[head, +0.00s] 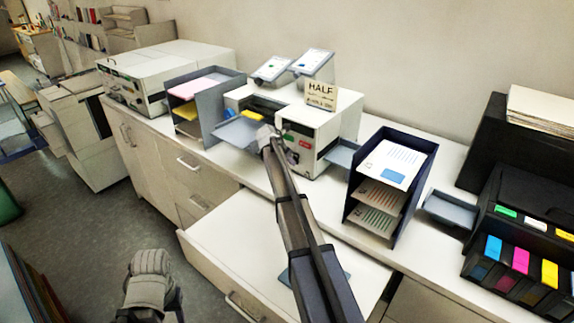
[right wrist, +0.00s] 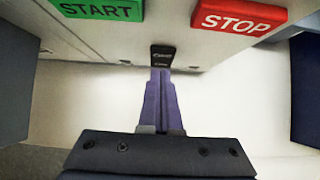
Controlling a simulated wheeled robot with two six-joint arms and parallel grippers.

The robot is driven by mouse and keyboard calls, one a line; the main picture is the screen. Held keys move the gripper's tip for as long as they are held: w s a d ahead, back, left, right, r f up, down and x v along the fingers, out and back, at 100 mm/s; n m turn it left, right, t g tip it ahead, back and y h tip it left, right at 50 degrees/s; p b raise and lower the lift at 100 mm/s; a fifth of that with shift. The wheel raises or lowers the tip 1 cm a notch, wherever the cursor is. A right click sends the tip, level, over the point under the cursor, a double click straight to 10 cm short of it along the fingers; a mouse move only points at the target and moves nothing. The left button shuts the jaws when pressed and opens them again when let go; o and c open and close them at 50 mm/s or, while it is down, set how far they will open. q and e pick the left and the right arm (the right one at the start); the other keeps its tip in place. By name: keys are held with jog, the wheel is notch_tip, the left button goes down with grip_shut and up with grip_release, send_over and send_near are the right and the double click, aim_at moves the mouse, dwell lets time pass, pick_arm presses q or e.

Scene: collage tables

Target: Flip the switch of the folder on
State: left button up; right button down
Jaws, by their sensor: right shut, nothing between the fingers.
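The folder (head: 318,130) is a white machine on the counter with a "HALF" card (head: 321,97) on top. In the right wrist view its green START button (right wrist: 97,9) and red STOP button (right wrist: 238,16) show at the top. Between and below them is a small black switch (right wrist: 162,57); its position is too small to read. My right gripper (head: 266,136) reaches the folder's front. Its fingers (right wrist: 161,75) are shut and empty, tips at the switch's lower edge; I cannot tell if they touch. My left arm's end (head: 150,280) is low at left, its jaws unclear.
Dark paper racks (head: 205,105) stand left of the folder, and another rack (head: 390,185) stands right. A wide drawer (head: 250,250) stands open below my right arm. A black printer (head: 525,230) with coloured cartridges is at far right.

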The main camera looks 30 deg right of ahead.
dwell(0.3)
jog(key=shift+d+f+h+b, duration=0.2)
jog(key=shift+f+h+b, duration=0.25)
jog(key=shift+b, duration=0.45)
jog(key=shift+w+r, duration=0.15)
jog(key=shift+r, duration=0.15)
jog(key=shift+d+r+p, duration=0.1)
jog(key=shift+p, duration=0.2)
jog(key=shift+r+p, duration=0.8)
